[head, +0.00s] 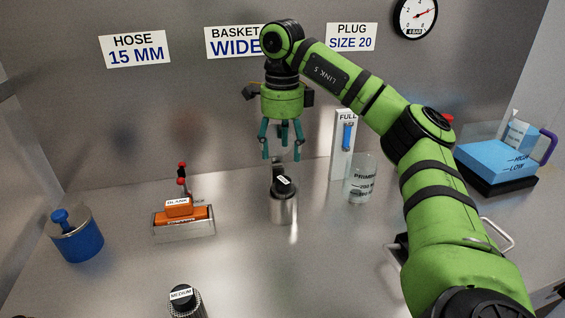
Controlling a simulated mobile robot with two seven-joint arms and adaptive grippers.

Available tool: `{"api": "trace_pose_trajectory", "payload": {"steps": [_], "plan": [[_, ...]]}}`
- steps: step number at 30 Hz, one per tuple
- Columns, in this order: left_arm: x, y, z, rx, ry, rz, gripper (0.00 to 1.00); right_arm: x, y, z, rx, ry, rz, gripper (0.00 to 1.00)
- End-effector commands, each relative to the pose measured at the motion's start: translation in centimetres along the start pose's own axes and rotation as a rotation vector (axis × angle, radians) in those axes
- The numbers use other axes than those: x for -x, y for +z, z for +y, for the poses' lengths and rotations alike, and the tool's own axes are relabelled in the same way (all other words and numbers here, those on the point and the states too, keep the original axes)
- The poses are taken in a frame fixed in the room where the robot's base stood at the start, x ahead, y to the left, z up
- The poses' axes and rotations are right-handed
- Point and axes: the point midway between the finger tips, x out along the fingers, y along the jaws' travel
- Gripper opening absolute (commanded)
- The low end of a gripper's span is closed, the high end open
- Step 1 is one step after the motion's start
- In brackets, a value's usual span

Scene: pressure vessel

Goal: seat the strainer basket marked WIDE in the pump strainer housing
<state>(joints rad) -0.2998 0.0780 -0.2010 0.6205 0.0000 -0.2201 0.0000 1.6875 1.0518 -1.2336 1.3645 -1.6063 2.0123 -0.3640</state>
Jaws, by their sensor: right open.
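My right gripper (281,156) points down from the green arm, with its teal fingers spread and nothing between them. Below it on the bench stands a metal cylinder (284,208) with a dark top and a small white tag, too small to read surely. The fingertips are apart from it, higher in the picture. A mesh basket tagged MEDIUM (187,302) stands at the front, cut by the lower edge. A wall sign (226,43) reads BASKET WIDE, partly behind my arm. I cannot make out the pump strainer housing. My left gripper is not in view.
A blue pot (79,244) and a metal tray (186,230) with orange parts stand left. A clear beaker (361,184) and a white FULL gauge (343,146) stand right of the cylinder.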

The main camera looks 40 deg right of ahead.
Motion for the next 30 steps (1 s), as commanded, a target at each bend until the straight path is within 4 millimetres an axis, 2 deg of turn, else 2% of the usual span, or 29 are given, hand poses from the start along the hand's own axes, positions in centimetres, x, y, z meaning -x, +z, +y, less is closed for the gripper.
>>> {"api": "trace_pose_trajectory", "payload": {"steps": [1, 6, 25, 28, 30], "plan": [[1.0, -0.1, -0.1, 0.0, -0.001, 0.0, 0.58, 1.5, 0.0, -0.1, -0.002, -0.003, -0.003, 0.62], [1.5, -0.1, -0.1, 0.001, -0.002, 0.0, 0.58, 2.7, 0.0, 0.0, -0.001, -0.001, -0.001, 0.62], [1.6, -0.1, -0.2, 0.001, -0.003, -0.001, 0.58, 2.9, 0.0, 0.0, -0.001, 0.0, -0.001, 0.62], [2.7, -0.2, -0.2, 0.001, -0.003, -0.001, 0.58, 4.0, 0.0, 0.0, -0.001, 0.0, -0.001, 0.62], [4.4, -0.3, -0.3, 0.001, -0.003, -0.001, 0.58, 5.7, 0.0, 0.0, -0.001, 0.0, -0.002, 0.62]]}}
